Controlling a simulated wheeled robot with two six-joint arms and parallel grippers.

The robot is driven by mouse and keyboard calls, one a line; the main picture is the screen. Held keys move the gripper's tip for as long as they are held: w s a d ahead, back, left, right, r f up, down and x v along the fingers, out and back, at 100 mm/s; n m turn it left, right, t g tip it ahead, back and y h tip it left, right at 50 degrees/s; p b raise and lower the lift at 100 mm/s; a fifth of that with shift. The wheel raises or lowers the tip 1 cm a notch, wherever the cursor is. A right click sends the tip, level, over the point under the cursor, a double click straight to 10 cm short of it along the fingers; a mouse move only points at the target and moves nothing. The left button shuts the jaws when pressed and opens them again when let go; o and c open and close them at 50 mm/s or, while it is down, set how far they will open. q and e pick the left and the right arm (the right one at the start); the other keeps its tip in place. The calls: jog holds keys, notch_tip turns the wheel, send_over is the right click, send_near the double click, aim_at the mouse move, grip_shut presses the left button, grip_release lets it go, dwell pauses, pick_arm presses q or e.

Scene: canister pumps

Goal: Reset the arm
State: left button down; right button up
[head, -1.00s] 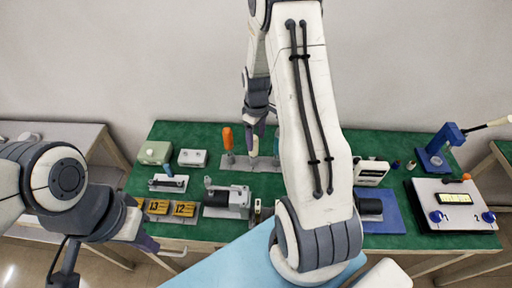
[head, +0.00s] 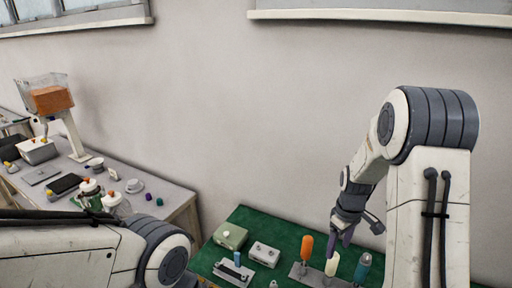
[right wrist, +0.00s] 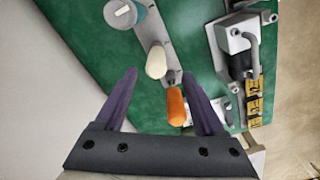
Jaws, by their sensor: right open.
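My right gripper (head: 342,238) is open and points down above a row of upright handles on the green mat. The cream handle (head: 331,264) is just below its fingers. In the right wrist view, the cream handle (right wrist: 156,62) shows between the purple fingertips, and nothing is gripped. The orange handle (head: 306,247) stands to its left and the teal-topped one (head: 363,266) to its right. My left arm crosses the lower left of the head view, and its gripper is out of frame.
A green box (head: 230,236) and a white box (head: 264,254) stand left of the handles. The wall rises behind. A grey device (right wrist: 240,40) shows in the right wrist view.

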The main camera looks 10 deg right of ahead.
jog(key=s+a+r+n, duration=0.1)
jog(key=s+a+r, duration=0.25)
jog(key=a, duration=0.55)
jog(key=s+a+r, duration=0.3)
jog(key=a+r, duration=0.2)
jog(key=a, duration=0.4)
jog(key=s+a+r, duration=0.1)
jog(key=s+a, duration=0.3)
jog(key=s, duration=0.4)
jog(key=s+a+r+n+y, duration=0.1)
jog(key=s+a, duration=0.3)
jog(key=s, duration=0.4)
jog(key=shift+s+a+r+n, duration=0.15)
jog(key=shift+a+r+n, duration=0.2)
jog(key=shift+r, duration=0.25)
